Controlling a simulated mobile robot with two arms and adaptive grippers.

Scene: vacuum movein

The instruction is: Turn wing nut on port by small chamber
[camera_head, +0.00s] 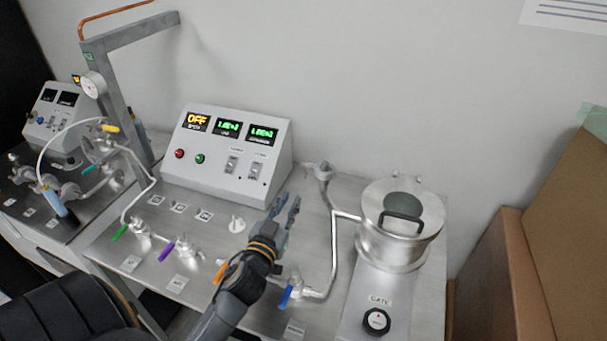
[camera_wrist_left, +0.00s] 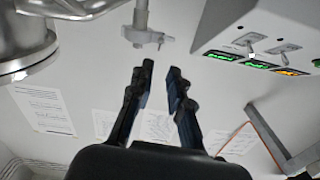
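The small chamber (camera_head: 400,225) is a silver cylinder with a round window and black handle on its lid, at the right of the bench. Part of it shows at the upper left of the left wrist view (camera_wrist_left: 25,40). The port (camera_head: 323,172) stands behind and left of it, at the pipe's top. In the wrist view the port (camera_wrist_left: 141,15) carries a small metal wing nut (camera_wrist_left: 158,39) at its end. My left gripper (camera_head: 286,207) is in front of the port. In the wrist view its fingers (camera_wrist_left: 162,70) are apart, empty, and short of the wing nut.
A control box (camera_head: 228,155) with lit displays stands left of the port. A pipe (camera_head: 334,250) runs from the port area to a blue-handled valve (camera_head: 285,297). Brown boxes (camera_head: 555,240) stand at the right.

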